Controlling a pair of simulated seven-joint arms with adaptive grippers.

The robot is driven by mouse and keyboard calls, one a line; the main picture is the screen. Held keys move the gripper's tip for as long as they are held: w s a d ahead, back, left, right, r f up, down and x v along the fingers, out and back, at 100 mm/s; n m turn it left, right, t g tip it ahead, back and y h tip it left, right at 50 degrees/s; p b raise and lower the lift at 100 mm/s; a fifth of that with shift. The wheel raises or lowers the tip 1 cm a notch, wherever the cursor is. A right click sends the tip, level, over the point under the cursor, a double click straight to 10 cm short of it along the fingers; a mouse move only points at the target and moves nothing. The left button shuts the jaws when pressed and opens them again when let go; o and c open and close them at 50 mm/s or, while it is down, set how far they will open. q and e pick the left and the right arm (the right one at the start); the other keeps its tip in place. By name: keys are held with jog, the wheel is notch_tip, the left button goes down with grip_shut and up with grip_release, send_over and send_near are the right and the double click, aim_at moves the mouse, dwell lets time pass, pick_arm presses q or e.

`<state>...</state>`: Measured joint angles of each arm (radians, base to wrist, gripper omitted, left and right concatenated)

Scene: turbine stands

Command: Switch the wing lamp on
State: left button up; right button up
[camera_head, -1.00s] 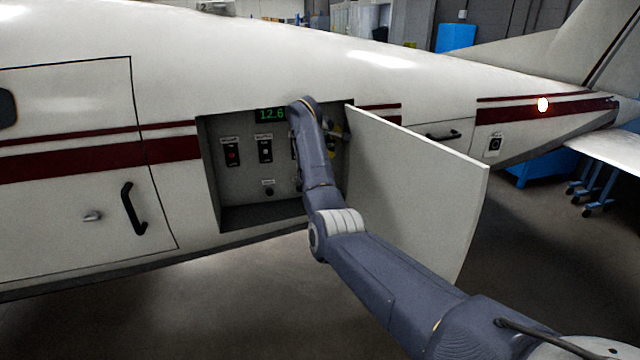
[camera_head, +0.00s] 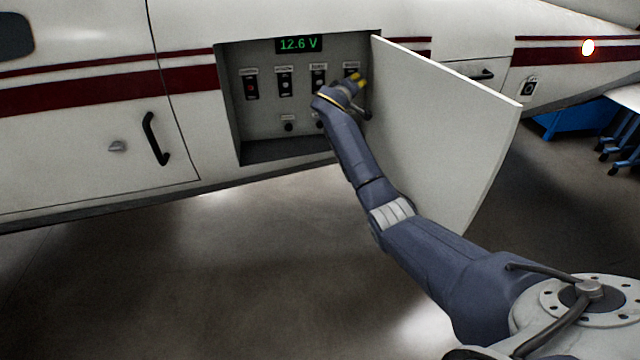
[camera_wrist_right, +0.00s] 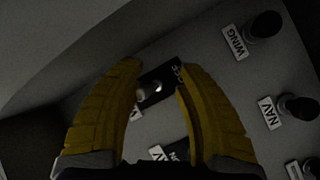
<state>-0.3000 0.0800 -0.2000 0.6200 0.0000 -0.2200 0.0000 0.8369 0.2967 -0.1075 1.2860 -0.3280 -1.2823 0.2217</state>
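An open panel recess (camera_head: 262,150) in the aircraft's side holds a row of dark switch plates with a row of black knobs below. My right gripper (camera_head: 357,80) is in front of the rightmost switch. In the right wrist view its yellow fingers (camera_wrist_right: 160,78) are spread on either side of a dark switch plate (camera_wrist_right: 165,78) with a pale metal lever (camera_wrist_right: 151,91); contact cannot be told. A "WING" label (camera_wrist_right: 237,42) sits beside a black knob (camera_wrist_right: 264,25), and a "NAV" label (camera_wrist_right: 269,113) beside another (camera_wrist_right: 299,106). My left gripper is out of view.
The open panel door (camera_head: 445,130) stands out right of the recess, close to my right arm. A green display (camera_head: 299,44) reads 12.6 V above the switches. A light (camera_head: 588,47) glows on the rear fuselage. The floor below is clear.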

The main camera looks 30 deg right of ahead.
jog(key=s+a+f+m+t+h, duration=0.1)
jog(key=s+a+t, duration=0.1)
jog(key=s+a, duration=1.05)
jog(key=w+a+f+n+y, duration=0.1)
jog(key=a+f+n+y, duration=0.1)
jog(key=f, duration=1)
jog(key=w+a+f+n+y, duration=0.1)
jog(key=a+f+n+y, duration=0.1)
jog(key=f, duration=1.1)
jog(key=shift+a+f+g+y, duration=0.3)
jog(key=shift+a+g+y, duration=0.1)
jog(key=shift+a, duration=0.1)
jog(key=shift+w, duration=0.1)
notch_tip(320, 180, up, 25)
jog(key=w+d+n+g+h, duration=0.2)
jog(key=d+n+h, duration=0.1)
jog(key=h, duration=0.6)
jog(key=x, duration=1.6)
jog(key=shift+w+d, duration=0.1)
jog(key=shift+d, duration=0.25)
